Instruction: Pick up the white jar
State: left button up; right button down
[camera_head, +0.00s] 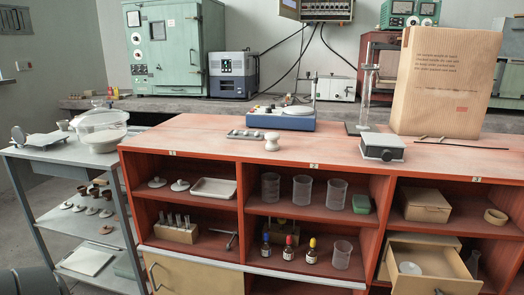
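A small white jar-like object (272,141), narrow at the middle, stands upright on the red-orange cabinet top (215,142), near its front edge and left of centre. I cannot tell its lid from its body at this size. Nothing touches it. Another white round item (410,268) lies in the open drawer at the lower right; I cannot tell whether it is a jar. Neither of my grippers shows in the head view.
A grey box (382,147), a stand (367,95) and a large cardboard box (447,80) are to the right. The open drawer (435,284) juts forward.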

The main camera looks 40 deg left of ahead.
aim_at(271, 146)
jog(key=u, duration=0.45)
jog(key=i+u, duration=0.15)
jog(key=u, duration=0.8)
jog(key=i+l, duration=0.2)
jog(key=i, duration=0.15)
jog(key=i+l, duration=0.25)
jog(key=i+j+u, duration=0.05)
jog(key=i, duration=0.05)
